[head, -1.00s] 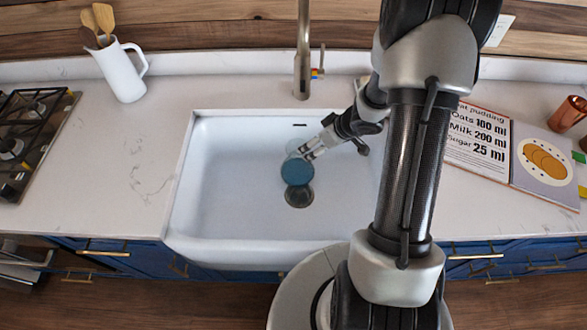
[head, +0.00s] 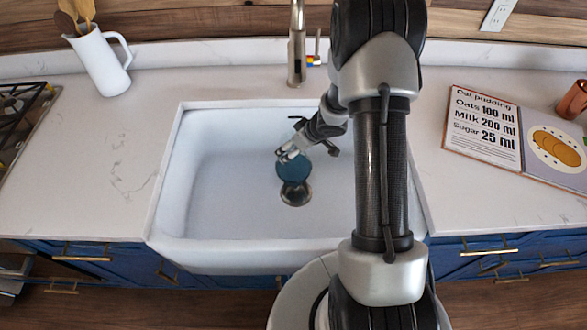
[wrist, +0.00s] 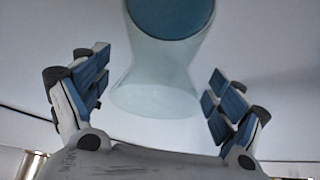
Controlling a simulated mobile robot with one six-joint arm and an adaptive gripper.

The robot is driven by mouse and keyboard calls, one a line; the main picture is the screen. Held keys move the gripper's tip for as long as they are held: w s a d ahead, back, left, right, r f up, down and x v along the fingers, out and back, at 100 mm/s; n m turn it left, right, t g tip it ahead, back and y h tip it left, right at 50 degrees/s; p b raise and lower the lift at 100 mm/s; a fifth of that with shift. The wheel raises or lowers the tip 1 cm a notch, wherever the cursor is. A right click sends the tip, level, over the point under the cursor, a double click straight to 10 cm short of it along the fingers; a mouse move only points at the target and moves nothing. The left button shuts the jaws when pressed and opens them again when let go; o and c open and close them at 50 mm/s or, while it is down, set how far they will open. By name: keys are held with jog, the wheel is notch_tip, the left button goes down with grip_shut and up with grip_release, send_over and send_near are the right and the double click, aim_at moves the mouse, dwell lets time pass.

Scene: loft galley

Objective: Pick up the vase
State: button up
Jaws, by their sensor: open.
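The vase (head: 295,168) is in the white sink, just behind the drain, and shows as a blue disc with my gripper partly over it. In the wrist view the vase (wrist: 163,60) is pale, glassy and narrow-waisted, with a blue round part at the top of the picture and a wide pale end between my fingers. I cannot tell whether it stands upright. My gripper (wrist: 158,78) is open, with one finger on each side of the pale end and a gap visible at both sides. In the head view my gripper (head: 286,155) is at the vase's far-left edge.
The sink's walls (head: 165,175) surround the vase, with the drain (head: 295,193) in front of it. The tap (head: 297,50) stands behind the sink. A white jug (head: 100,62) with wooden utensils is on the left counter, an open recipe book (head: 483,128) on the right.

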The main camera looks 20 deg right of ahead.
jog(key=shift+w+f, duration=0.15)
grip_shut()
dwell(1.1)
